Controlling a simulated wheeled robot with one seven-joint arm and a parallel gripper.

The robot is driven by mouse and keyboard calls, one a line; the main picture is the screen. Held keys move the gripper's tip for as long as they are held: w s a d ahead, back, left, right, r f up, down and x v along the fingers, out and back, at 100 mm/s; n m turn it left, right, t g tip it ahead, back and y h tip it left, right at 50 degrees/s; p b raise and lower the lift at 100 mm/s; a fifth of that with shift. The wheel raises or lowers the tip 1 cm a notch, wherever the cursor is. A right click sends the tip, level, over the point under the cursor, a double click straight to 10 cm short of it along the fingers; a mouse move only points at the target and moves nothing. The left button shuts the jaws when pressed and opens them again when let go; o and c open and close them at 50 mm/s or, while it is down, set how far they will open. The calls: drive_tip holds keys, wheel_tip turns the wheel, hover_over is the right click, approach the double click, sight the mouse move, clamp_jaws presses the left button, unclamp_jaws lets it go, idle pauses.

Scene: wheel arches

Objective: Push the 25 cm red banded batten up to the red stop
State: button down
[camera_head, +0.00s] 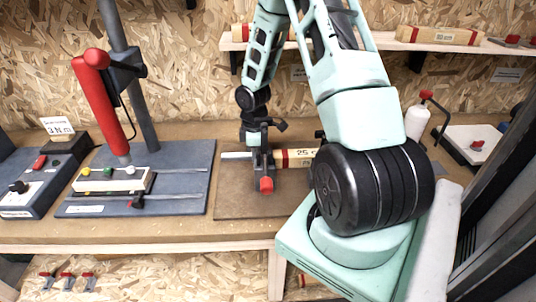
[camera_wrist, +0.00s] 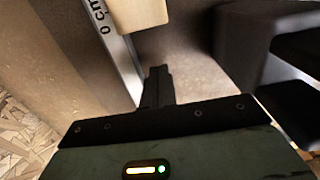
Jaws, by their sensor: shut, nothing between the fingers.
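The batten (camera_head: 296,158), pale wood with red bands and a "25" label, lies on the brown board in the head view. My arm hides its right part. A dark fixture with a red knob (camera_head: 266,185), apparently the red stop, stands by its left end; I cannot tell whether they touch. My gripper (camera_head: 257,143) is low over this spot, partly merged with the dark fixture. In the wrist view my fingers (camera_wrist: 157,80) are shut and empty, beside a pale wooden piece (camera_wrist: 138,12), probably the batten's end.
A metal scale (camera_wrist: 88,30) marked "0 cm" runs along the wood. A grey fixture plate (camera_head: 185,170) with a red-handled lever (camera_head: 97,85) stands left. A shelf (camera_head: 400,42) with another batten (camera_head: 440,35) is behind. A white bottle (camera_head: 417,122) stands right.

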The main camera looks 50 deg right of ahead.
sight(275, 154)
drive_tip(key=shift+s+d+p, duration=0.65)
drive_tip(key=shift+s+d, duration=0.15)
drive_tip(key=shift+s, duration=0.15)
drive_tip(key=shift+s+d+f, duration=0.2)
drive_tip(key=shift+s+d, duration=0.3)
drive_tip(key=shift+s, duration=0.1)
drive_tip(key=shift+s+d+p, duration=0.65)
drive_tip(key=shift+s+d, duration=0.1)
drive_tip(key=shift+s, duration=0.15)
drive_tip(key=shift+w+a, duration=0.1)
drive_tip(key=shift+w+a, duration=0.15)
drive_tip(key=shift+w, duration=0.1)
drive_tip(key=w+a, duration=0.2)
drive_tip(key=shift+w+r, duration=0.35)
wheel_tip(275, 154, up, 19)
drive_tip(key=shift+s+r+b, duration=0.15)
drive_tip(key=shift+b, duration=0.3)
